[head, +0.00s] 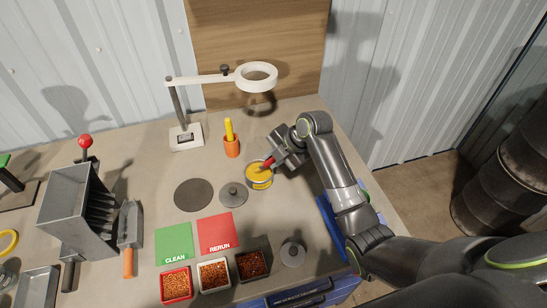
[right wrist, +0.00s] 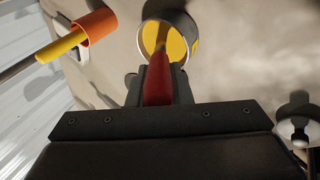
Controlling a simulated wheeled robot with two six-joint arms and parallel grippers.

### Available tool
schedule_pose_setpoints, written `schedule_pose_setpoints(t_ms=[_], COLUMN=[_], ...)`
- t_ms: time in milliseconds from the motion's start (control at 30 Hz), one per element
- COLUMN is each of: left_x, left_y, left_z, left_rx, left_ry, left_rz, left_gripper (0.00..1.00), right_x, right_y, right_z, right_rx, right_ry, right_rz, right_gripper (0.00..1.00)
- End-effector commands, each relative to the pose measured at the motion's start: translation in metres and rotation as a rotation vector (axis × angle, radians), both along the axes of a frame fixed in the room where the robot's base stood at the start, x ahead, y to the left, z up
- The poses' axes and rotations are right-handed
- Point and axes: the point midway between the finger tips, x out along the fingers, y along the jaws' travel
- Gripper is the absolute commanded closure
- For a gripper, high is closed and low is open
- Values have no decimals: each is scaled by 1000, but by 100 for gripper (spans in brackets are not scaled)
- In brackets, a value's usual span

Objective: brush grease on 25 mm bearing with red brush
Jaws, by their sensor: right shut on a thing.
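My right gripper (head: 277,161) is shut on the red brush (head: 266,166), which also shows between the fingers in the right wrist view (right wrist: 157,80). The brush points down into a round open tin (head: 259,184) of yellow grease. In the right wrist view the brush's front end overlaps the yellow grease in the tin (right wrist: 150,35); how deep the tip sits cannot be told. I cannot pick out a 25 mm bearing for certain in either view. My left gripper is not in view.
A grey knobbed lid (head: 234,196) and a dark round disc (head: 193,195) lie left of the tin. An orange cup (head: 232,149) with a yellow stick and a ring lamp (head: 257,77) stand behind. Green (head: 174,243) and red (head: 217,233) mats and several filled trays lie in front.

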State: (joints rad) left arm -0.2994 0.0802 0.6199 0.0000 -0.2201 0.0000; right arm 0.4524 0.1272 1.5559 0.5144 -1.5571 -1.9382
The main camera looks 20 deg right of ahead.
Motion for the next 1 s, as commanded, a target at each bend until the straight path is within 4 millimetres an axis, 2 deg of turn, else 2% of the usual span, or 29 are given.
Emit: schedule_pose_setpoints(t_ms=[567,1000], left_x=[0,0], left_y=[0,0], left_z=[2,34], left_rx=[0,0], left_ry=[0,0], left_rz=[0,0], left_gripper=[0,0], right_x=[-1,0], right_y=[0,0], right_z=[0,36], right_rx=[-1,0], right_ry=[6,2], right_rz=[0,1], right_gripper=[100,100])
